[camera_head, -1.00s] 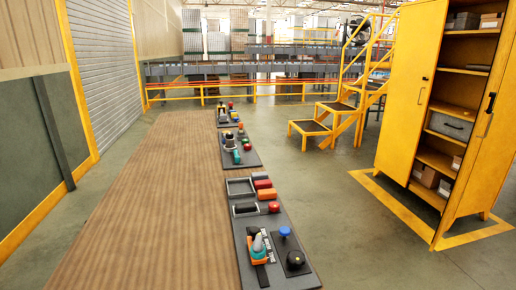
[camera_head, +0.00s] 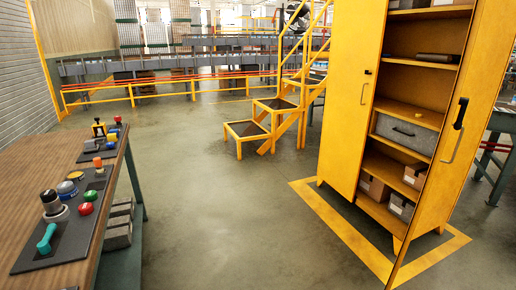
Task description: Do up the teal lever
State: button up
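The teal lever (camera_head: 46,239) sits at the near end of a dark panel (camera_head: 30,262) on the wood-topped table at the lower left. Its rounded handle rises at a tilt from a darker plate. A black knob on a pale collar (camera_head: 52,205) stands just behind it. Whether the lever is latched cannot be told at this size. My gripper is not in view.
Red (camera_head: 86,209) and green (camera_head: 91,196) buttons share the panel. A second panel (camera_head: 103,143) lies farther back. An open yellow cabinet (camera_head: 345,110) stands right. The floor between (camera_head: 215,215) is clear.

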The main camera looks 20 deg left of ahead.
aim_at(44, 246)
jog(key=u, duration=0.3)
jog(key=i, duration=1.25)
jog(key=u, duration=1.65)
jog(key=i, duration=1)
jog(key=u, duration=0.85)
